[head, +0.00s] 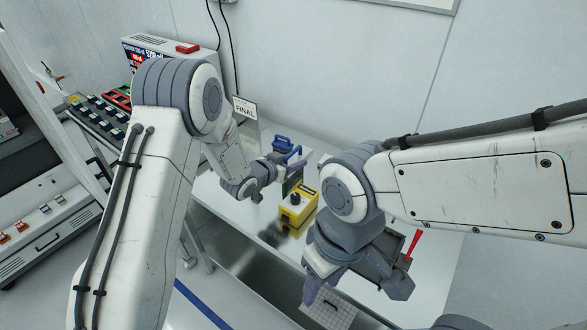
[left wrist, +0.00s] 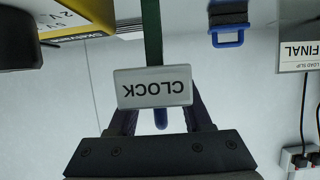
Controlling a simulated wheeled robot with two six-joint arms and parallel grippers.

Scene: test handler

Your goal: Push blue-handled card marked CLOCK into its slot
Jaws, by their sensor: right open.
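The card marked CLOCK (left wrist: 153,87) fills the middle of the left wrist view, its white label upside down. A green board (left wrist: 152,30) runs up from behind the label. A bit of blue handle (left wrist: 161,119) shows between the fingers of my left gripper (left wrist: 160,112), which appear shut on it; the fingertips are partly hidden by the label. In the head view my left gripper (head: 268,172) is over the bench beside the yellow box. My right gripper (head: 355,285) is open and low at the bench front. I cannot make out the slot.
A yellow box (head: 297,208) with a black knob stands on the bench. A dark block with a blue handle (left wrist: 228,38) is behind the card. A FINAL sign (head: 245,108) stands farther back. A red tool (head: 413,246) sticks up near my right gripper.

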